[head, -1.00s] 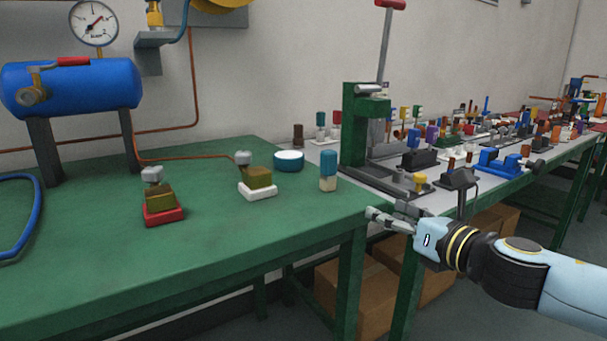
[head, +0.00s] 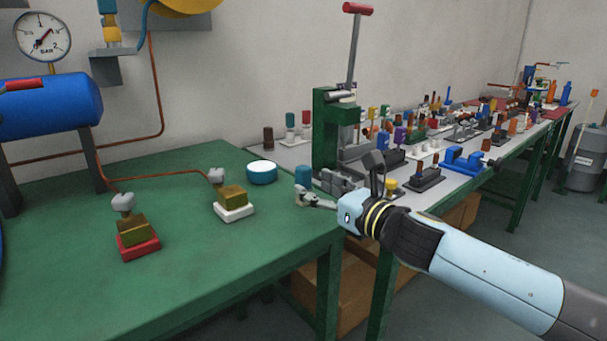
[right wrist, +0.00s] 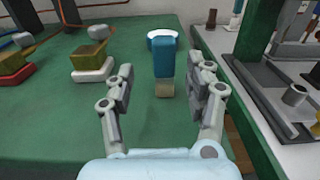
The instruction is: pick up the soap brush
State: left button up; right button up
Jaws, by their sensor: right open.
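The soap brush, with a blue handle (head: 303,174) and a beige lower end, stands upright near the right edge of the green table. It also shows in the right wrist view (right wrist: 164,62). My right gripper (head: 320,189) is open at the brush. In the right wrist view its two fingers (right wrist: 167,84) stand left and right of the brush, with a visible gap on each side. In the head view the near finger hides the brush's lower end. My left gripper is not in view.
A round blue dish with white top (head: 262,171) sits behind the brush. A block on a white base (head: 233,212) and one on a red base (head: 138,249) stand to the left. A green press (head: 325,135) stands close on the right. The table's front is clear.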

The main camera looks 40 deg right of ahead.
aim_at(308, 181)
jog(key=shift+w+r+p, duration=0.15)
jog(key=shift+w+p, duration=0.2)
jog(key=shift+w, duration=0.1)
jog(key=w+p, duration=0.2)
jog(key=w, duration=0.1)
jog(key=shift+w+d, duration=0.1)
jog(key=shift+w, duration=0.15)
jog(key=shift+w+f, duration=0.25)
jog(key=shift+w, duration=0.1)
grip_shut()
